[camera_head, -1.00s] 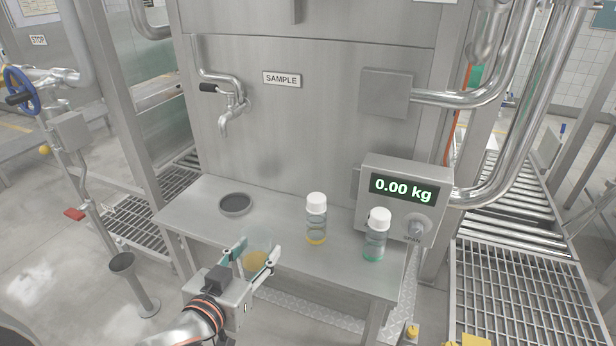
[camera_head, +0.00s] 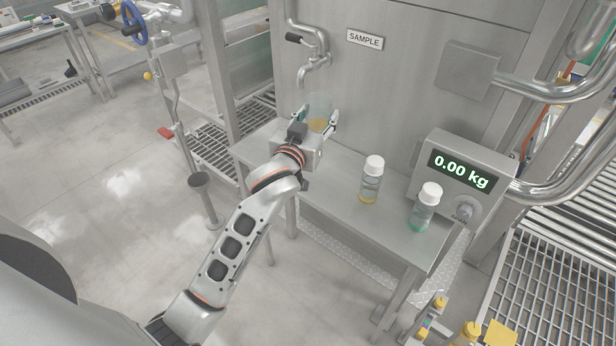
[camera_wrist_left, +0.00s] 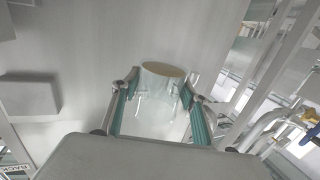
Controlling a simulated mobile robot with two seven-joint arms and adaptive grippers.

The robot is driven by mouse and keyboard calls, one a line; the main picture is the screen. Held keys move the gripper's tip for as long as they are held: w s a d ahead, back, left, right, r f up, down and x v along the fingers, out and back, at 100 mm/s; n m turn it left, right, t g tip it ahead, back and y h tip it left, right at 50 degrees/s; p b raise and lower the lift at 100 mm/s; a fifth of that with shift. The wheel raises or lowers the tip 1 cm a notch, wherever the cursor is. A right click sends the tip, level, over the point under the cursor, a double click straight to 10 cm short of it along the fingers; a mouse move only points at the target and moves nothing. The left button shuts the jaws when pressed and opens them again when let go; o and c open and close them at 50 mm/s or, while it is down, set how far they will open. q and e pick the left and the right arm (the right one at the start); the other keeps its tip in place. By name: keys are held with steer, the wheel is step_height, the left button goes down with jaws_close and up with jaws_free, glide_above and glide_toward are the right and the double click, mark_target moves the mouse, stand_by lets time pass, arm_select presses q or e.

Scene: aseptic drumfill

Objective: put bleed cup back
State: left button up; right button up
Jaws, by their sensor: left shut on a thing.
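The bleed cup (camera_head: 319,106) is a clear cup with some amber liquid low in it. My left gripper (camera_head: 316,119) is shut on it, with one finger on each side, near the back left of the steel shelf (camera_head: 340,205) and below the sample tap (camera_head: 312,72). In the left wrist view the cup (camera_wrist_left: 160,98) sits between the green finger pads and its round rim shows. Whether the cup touches the shelf cannot be told. The dark round dish seen earlier on the shelf is hidden behind my gripper and arm. My right gripper is not in view.
Two white-capped bottles stand on the shelf to the right, one with yellow liquid (camera_head: 371,180) and one with green (camera_head: 426,208). The scale display (camera_head: 462,172) reads 0.00 kg. A small floor stand (camera_head: 200,182) is left of the shelf.

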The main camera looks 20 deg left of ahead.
arm_select(q)
steer(key=b, duration=0.3)
glide_above(316, 182)
step_height(316, 182, down, 15)
steer(key=shift+r, duration=0.15)
step_height(316, 182, down, 5)
steer(key=shift+r+b, duration=0.2)
steer(key=shift+b, duration=0.7)
steer(key=shift+f, duration=0.1)
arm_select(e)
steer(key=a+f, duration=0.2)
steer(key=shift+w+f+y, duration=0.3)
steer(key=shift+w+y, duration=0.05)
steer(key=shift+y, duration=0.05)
arm_select(q)
steer(key=shift+f, duration=0.1)
steer(key=o, duration=0.8)
steer(key=shift+f, duration=0.1)
steer(key=o, duration=0.4)
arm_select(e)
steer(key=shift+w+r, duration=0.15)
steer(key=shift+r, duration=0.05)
